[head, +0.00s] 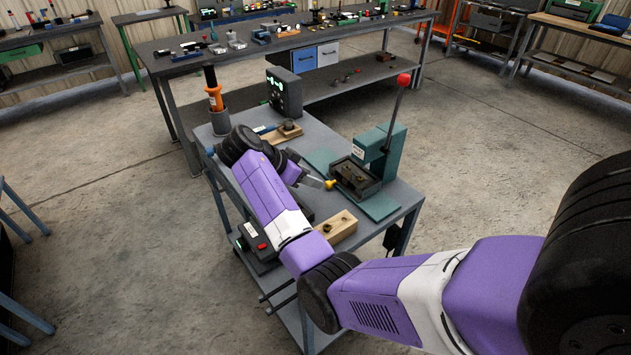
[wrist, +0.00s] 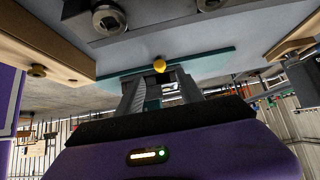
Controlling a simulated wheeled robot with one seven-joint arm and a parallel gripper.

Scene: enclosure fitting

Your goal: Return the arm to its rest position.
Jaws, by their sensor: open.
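My purple arm (head: 270,200) reaches over the grey workbench cart. My gripper (head: 318,183) is at the left front of the green press (head: 378,165), close to a small yellow knob (head: 330,184). In the wrist view my gripper (wrist: 160,85) has its two fingers apart, with a gap between them. The yellow knob (wrist: 159,66) shows just past the fingertips. I cannot tell whether the fingers touch it. Part of the cart top is hidden behind my arm.
A wooden block (head: 337,227) lies near the cart's front edge. A dark control box (head: 285,92) and a grey cup (head: 219,122) holding an orange-handled tool stand at the back. The press has an upright lever with a red ball (head: 403,80). Open floor (head: 500,150) lies right.

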